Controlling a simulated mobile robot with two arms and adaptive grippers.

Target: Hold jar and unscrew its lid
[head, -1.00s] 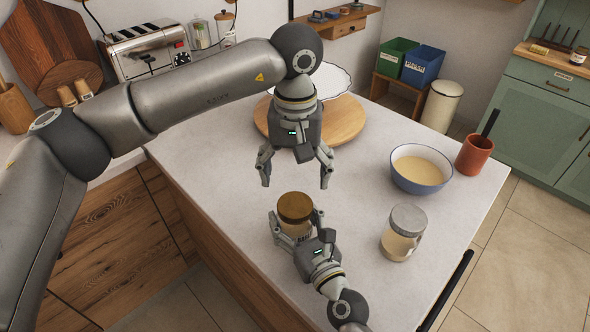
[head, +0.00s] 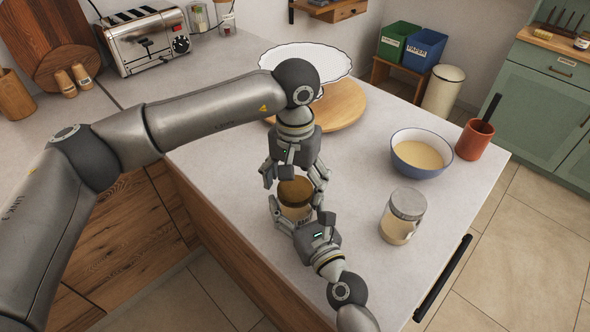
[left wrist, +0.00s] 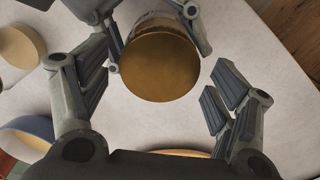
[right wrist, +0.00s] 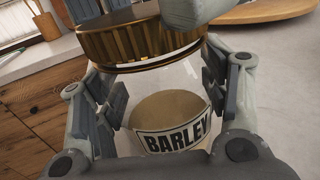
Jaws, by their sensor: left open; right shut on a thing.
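The jar (right wrist: 165,110) is glass with a "BARLEY" label, tan contents and a ribbed brown-gold lid (right wrist: 135,40). It stands upright on the worktop. My right gripper (head: 297,215) is shut on the jar body, one finger on each side, below the lid. My left gripper (head: 295,178) is open, pointing down just above the lid, with its fingers apart. In the left wrist view the round lid (left wrist: 160,66) lies beyond the open fingers of this gripper (left wrist: 155,95), not between the pads. The lid sits on the jar.
A second jar (head: 401,225) with a grey lid stands to the right. A blue-rimmed bowl (head: 419,153) and a terracotta cup (head: 474,141) are farther right. A wooden board (head: 345,105) with a white plate (head: 320,58) lies behind. The worktop between the jars is clear.

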